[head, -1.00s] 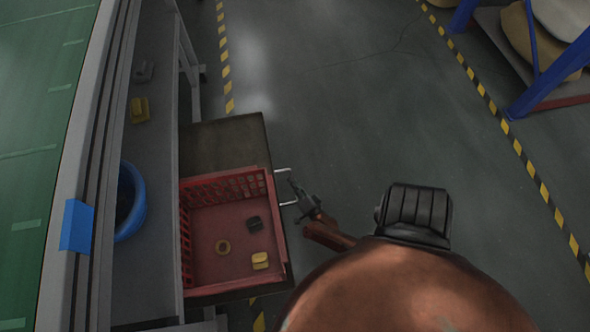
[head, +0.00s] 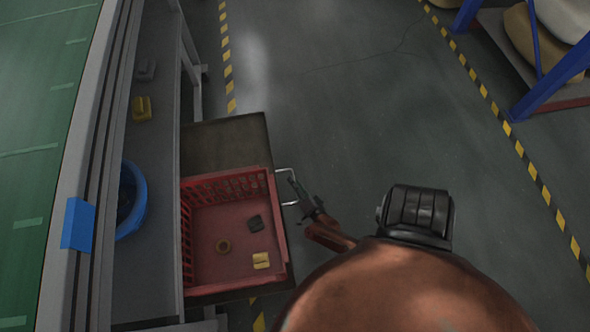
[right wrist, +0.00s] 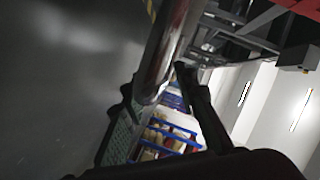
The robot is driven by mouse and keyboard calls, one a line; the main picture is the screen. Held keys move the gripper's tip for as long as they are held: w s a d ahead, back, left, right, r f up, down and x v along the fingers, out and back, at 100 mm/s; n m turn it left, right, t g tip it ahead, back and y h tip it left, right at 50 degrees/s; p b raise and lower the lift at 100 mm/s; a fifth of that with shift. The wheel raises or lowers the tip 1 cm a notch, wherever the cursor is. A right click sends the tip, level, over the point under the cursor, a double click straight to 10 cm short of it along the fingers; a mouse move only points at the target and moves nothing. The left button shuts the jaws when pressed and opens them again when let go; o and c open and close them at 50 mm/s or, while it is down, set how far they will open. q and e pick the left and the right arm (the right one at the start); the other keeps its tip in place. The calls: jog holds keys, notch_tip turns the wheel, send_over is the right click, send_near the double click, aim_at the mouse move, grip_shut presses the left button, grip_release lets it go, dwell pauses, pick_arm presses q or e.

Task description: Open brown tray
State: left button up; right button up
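The brown tray (head: 222,140) sticks out to the right from under the workbench in the head view. A red basket (head: 272,172) sits on it, holding a dark block, a yellow block and a small ring. A pale metal handle (head: 284,170) stands on the tray's right edge. My right gripper (head: 294,188) is at the handle's outer bar. In the right wrist view the bar (right wrist: 164,50) runs between its dark fingers (right wrist: 160,88), which appear closed against it. My left gripper is not in view.
A blue bowl (head: 139,204), a yellow piece (head: 141,109) and a grey piece (head: 146,70) are on the bench's grey shelf (head: 155,160) at left. The floor (head: 350,100) right of the tray is clear. A blue rack (head: 548,92) stands far right.

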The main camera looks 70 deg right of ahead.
jog(key=v, duration=0.7)
jog(key=shift+s, duration=0.15)
dwell(0.3)
